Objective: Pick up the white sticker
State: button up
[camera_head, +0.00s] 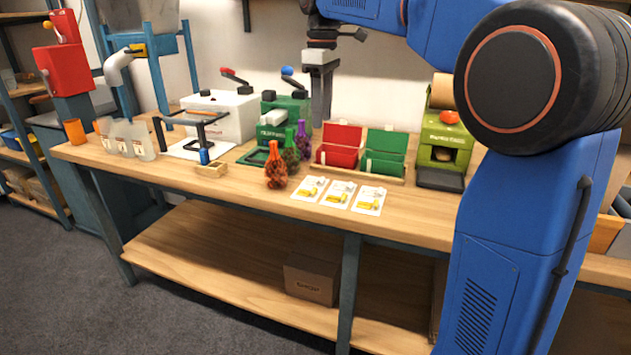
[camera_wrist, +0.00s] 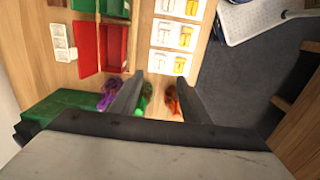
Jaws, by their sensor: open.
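Three white stickers with yellow print lie flat in a row near the table's front edge: the left one (camera_head: 309,189), the middle one (camera_head: 338,194) and the right one (camera_head: 369,200). In the wrist view they form a column at the top, the lowest one (camera_wrist: 170,62) being closest to my fingers. My gripper (camera_wrist: 160,82) is open, with nothing between its fingers, and hangs above the table. Beyond the fingertips are an orange net bag (camera_wrist: 172,98), a green net bag (camera_wrist: 146,97) and a purple net bag (camera_wrist: 108,92), partly hidden by the fingers.
The net bags stand left of the stickers in the head view. Behind the stickers are an open red box (camera_head: 340,145) and an open green box (camera_head: 384,152). A green machine (camera_head: 441,150) stands to the right. The wood right of the stickers is clear.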

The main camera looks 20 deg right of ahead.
aim_at(322, 183)
jog(key=f, duration=1.7)
jog(key=shift+s+d, duration=0.1)
jog(key=shift+s, duration=0.1)
jog(key=shift+c, duration=0.3)
jog(key=shift+r, duration=0.1)
grip_shut()
